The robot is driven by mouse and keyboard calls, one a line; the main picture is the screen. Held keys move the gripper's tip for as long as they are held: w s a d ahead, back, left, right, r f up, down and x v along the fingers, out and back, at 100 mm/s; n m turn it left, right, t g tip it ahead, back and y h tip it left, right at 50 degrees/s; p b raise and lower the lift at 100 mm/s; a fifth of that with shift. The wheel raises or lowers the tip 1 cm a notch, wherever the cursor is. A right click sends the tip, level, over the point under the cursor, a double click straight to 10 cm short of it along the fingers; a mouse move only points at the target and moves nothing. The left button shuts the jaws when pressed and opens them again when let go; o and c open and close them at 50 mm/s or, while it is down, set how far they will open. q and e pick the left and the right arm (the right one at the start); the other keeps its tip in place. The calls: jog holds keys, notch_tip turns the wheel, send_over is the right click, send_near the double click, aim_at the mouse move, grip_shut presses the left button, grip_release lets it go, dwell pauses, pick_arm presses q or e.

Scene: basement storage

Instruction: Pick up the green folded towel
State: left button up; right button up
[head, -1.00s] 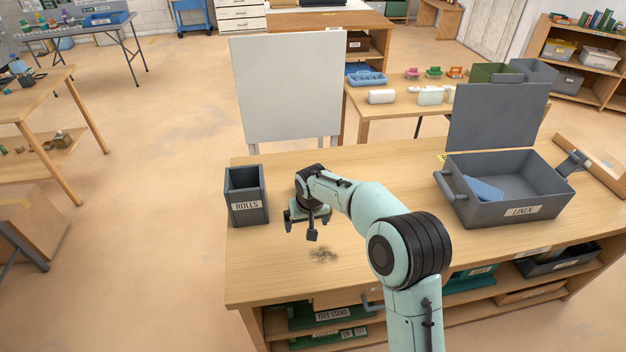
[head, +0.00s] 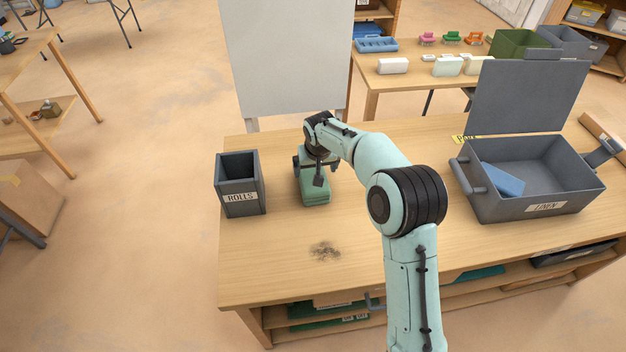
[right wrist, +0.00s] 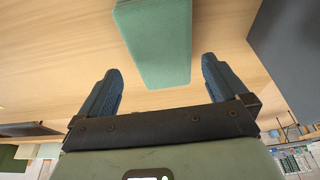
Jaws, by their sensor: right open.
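The green folded towel (head: 314,190) lies on the wooden table, just right of the grey ROLLS box, partly hidden by my right arm. In the right wrist view the towel (right wrist: 153,40) is a green block reaching in from the top edge. My right gripper (head: 309,172) is over the towel in the head view. In the right wrist view the gripper (right wrist: 160,70) has its two blue fingers spread apart, with the near end of the towel showing in the gap. I cannot tell whether a finger touches it. My left gripper is not in view.
The ROLLS box (head: 239,205) stands close left of the towel. A grey LINEN bin (head: 548,207) with its lid up and a blue cloth (head: 497,181) inside is at the right. A white board (head: 285,60) stands behind the table. The front middle is clear, apart from a dark stain.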

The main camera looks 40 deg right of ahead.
aim_at(313, 174)
jog(key=x, duration=0.7)
jog(key=shift+w+f, duration=0.3)
jog(key=shift+w, duration=0.05)
jog(key=shift+c, duration=0.3)
jog(key=c, duration=0.7)
jog(key=shift+r, duration=0.1)
